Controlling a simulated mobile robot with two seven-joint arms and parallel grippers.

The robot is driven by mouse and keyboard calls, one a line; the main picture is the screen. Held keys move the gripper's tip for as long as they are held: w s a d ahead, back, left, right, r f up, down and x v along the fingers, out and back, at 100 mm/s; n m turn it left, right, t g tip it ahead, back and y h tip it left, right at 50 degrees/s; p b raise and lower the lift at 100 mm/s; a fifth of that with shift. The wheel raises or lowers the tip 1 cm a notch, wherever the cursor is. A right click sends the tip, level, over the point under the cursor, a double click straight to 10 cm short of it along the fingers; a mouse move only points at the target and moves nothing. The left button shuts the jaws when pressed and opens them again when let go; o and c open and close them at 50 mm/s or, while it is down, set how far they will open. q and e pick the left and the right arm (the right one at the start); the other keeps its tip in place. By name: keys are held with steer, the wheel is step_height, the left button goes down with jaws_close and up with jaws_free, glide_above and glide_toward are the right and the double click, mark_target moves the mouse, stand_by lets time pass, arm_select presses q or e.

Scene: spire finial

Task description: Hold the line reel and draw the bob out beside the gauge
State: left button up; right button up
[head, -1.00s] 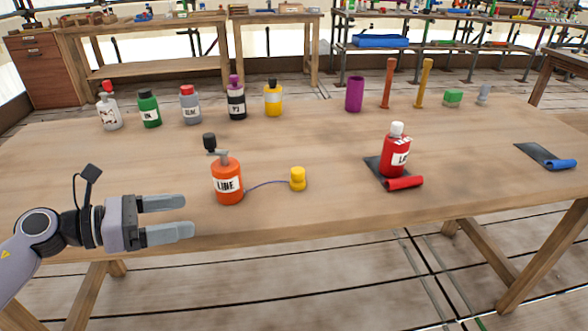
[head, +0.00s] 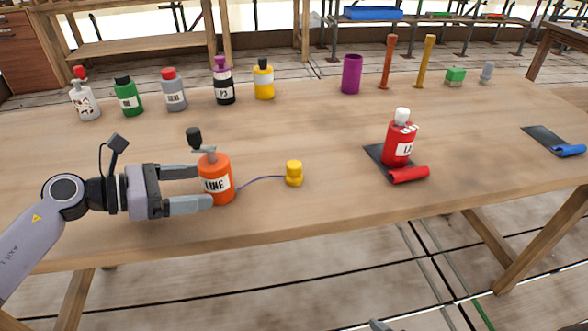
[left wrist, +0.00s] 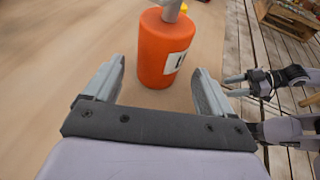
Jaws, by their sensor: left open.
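The line reel (head: 217,184) is an orange cylinder marked LINE with a grey top and black crank knob, upright near the table's front edge. A thin blue line runs from it to the yellow bob (head: 293,174), standing on the table to its right. My left gripper (head: 204,187) is open, its fingertips at the reel's left side. In the left wrist view the reel (left wrist: 165,50) stands between the fingertips, with gaps on both sides. My right gripper (left wrist: 236,85) shows open there, away from the table. I cannot tell which object is the gauge.
Several bottles line the back left. A purple cup (head: 351,74), orange post (head: 387,62) and yellow post (head: 426,62) stand behind. Table around the bob is clear.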

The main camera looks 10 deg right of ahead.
mark_target(212, 184)
arm_select(q)
steer(key=shift+b+x, duration=0.8)
steer(key=shift+x, duration=1.3)
steer(key=c, duration=0.7)
